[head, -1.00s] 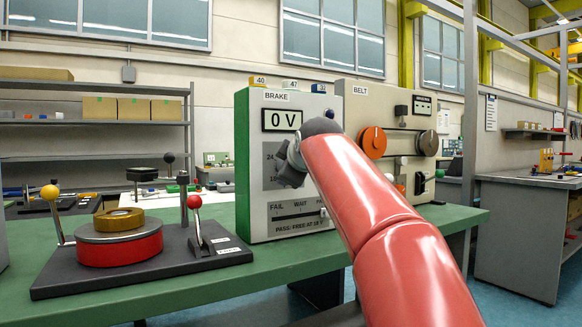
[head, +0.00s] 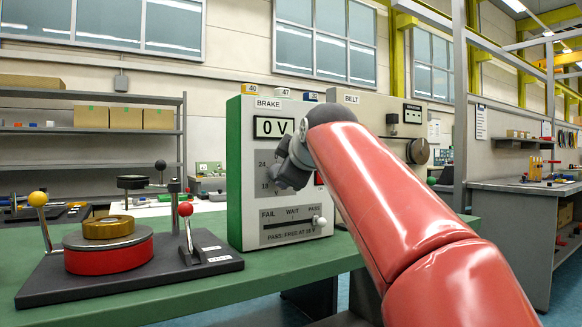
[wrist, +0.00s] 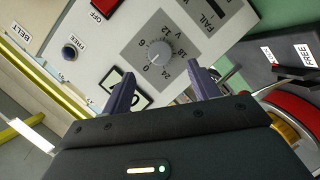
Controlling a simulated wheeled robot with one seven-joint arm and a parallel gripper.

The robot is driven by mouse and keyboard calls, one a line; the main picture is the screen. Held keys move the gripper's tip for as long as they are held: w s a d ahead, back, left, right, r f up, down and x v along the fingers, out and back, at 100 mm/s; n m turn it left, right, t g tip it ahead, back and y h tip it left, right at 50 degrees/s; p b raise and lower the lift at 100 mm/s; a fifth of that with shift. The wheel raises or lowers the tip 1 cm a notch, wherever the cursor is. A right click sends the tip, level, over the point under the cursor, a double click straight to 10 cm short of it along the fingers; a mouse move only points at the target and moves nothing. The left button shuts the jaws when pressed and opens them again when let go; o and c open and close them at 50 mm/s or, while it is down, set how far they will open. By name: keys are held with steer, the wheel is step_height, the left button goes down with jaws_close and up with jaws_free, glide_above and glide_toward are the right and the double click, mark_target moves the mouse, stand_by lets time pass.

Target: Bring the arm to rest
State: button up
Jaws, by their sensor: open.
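My red arm (head: 400,205) reaches up from the lower right to the front of the brake box (head: 238,180). My gripper (wrist: 163,84) is open in the wrist view, with two dark fingers apart and nothing between them. It faces the brake panel, whose voltage dial (wrist: 157,52) lies just beyond the fingertips. Whether a finger touches the panel, I cannot tell. In the head view, my dark wrist covers part of the dial area. The display (head: 273,127) reads 0 V, and the slider knob (head: 319,221) is at the PASS end.
On the green bench (head: 270,270), left of the box, stands a black base (head: 60,285) with a red drum (head: 110,257), a brass disc (head: 108,228), a yellow-knobbed lever (head: 38,199) and a red-knobbed lever (head: 186,210). The belt box (head: 362,110) is behind my arm.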

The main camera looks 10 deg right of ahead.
steer(key=s+f+m+g+p, duration=0.2)
steer(key=s+f+m+g, duration=0.2)
steer(key=s+f, duration=1.1)
steer(key=s+f+m+g+p, duration=0.2)
steer(key=s+f+m+g, duration=0.3)
steer(key=s+f, duration=1)
step_height(320, 180, down, 8)
steer(key=m, duration=0.3)
steer(key=shift+s+p, duration=0.2)
steer(key=shift+p, duration=0.1)
steer(key=shift+r, duration=0.1)
